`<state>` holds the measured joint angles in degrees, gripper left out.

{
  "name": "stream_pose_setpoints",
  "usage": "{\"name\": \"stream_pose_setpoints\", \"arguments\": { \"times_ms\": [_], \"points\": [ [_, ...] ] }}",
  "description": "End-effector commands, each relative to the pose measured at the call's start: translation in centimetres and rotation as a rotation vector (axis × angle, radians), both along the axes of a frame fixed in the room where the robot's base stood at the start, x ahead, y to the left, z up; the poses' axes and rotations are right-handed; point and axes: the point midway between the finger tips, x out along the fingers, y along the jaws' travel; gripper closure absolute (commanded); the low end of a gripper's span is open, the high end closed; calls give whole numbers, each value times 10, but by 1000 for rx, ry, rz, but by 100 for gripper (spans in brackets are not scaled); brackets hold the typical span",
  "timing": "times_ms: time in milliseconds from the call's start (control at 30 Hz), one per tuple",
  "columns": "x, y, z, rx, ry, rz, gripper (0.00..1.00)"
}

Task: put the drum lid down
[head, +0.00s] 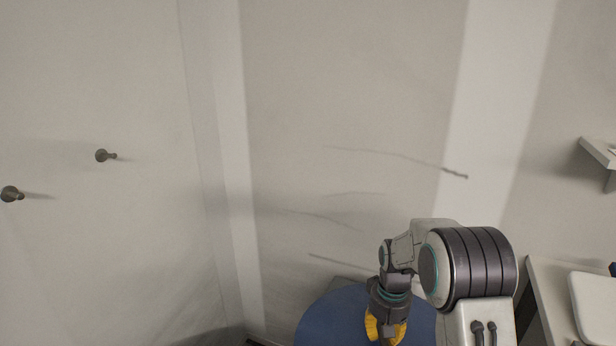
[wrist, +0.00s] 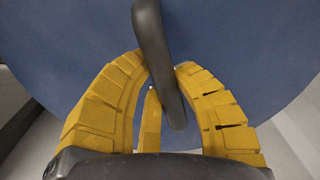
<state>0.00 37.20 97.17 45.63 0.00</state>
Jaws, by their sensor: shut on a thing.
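The drum lid (head: 325,322) is a wide, flat blue disc at the bottom of the head view, partly cut off by the frame edge and partly behind my arm. It fills much of the wrist view (wrist: 240,40), where its dark, bar-like handle (wrist: 152,35) runs between my yellow fingers. My gripper (head: 386,334) is at the lid, and in the wrist view its fingers (wrist: 160,72) are closed around the handle. What lies under the lid is hidden, so I cannot tell whether it rests on anything.
A bench (head: 545,290) with a white, tray-like object (head: 592,302) stands at the right. A small shelf (head: 598,152) is on the wall above it. Two dark pegs, one upper (head: 103,155) and one lower (head: 11,194), stick out at the left. A wall stands close behind the lid.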

Motion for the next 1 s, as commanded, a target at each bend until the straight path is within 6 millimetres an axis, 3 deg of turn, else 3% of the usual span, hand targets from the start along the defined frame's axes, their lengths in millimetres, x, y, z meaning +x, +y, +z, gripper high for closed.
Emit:
{"name": "stream_pose_setpoints", "arguments": {
  "times_ms": [33, 400, 1000],
  "points": [
    [0, 0, 16, 0, -2, 0, 100],
    [-6, 0, 50, 0, -3, 0, 100],
    [-10, 0, 71, 0, -3, 0, 100]
  ]
}}
